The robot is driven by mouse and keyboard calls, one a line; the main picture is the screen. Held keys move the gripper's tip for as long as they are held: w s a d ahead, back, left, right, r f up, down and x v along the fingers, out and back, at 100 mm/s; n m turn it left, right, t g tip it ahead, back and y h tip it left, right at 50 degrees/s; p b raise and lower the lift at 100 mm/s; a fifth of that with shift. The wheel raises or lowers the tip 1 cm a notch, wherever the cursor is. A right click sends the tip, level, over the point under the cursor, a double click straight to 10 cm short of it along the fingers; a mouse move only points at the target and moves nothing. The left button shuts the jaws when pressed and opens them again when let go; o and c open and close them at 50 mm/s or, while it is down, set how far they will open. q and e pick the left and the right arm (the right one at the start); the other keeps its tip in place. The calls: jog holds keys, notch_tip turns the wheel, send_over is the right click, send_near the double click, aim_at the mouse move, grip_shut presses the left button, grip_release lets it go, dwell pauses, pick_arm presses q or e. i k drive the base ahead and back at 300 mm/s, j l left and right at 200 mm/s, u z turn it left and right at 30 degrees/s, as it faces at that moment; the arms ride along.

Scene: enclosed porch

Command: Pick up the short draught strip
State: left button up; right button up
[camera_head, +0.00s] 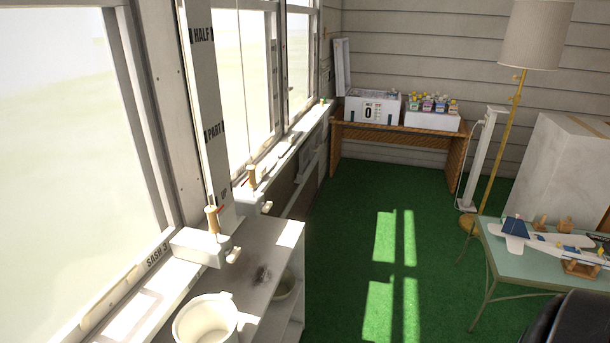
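I cannot make out with certainty a short draught strip. A pale narrow strip (112,299) lies along the near window sill at the lower left, beside the lettering "SASH 3". I cannot tell whether it is the draught strip or part of the frame. Neither of my grippers is in view.
A white shelf unit (285,236) with a cream pot (207,322) stands below the windows. A tall marked board (207,110) rises beside them. A wooden bench (400,133) holds boxes at the back. A green table (505,262) bears a model plane (560,243). Green floor (345,225) is clear.

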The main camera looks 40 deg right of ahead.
aim_at(264, 172)
jog(key=z, duration=0.95)
jog(key=u, duration=0.7)
jog(key=i+l+u, duration=0.1)
jog(key=u, duration=0.35)
jog(key=l+u, duration=0.2)
jog(key=u, duration=0.2)
jog(key=i+l+u, duration=0.1)
jog(key=u, duration=0.35)
jog(key=l+u, duration=0.25)
jog(key=u, duration=0.15)
jog(key=l+u, duration=0.25)
jog(key=l, duration=0.15)
jog(key=k+l+u, duration=0.25)
jog(key=l, duration=0.15)
jog(key=l+u, duration=0.25)
jog(key=l, duration=0.15)
jog(key=k+l+u, duration=0.5)
jog(key=l, duration=0.15)
jog(key=i+l, duration=0.05)
jog(key=i, duration=0.05)
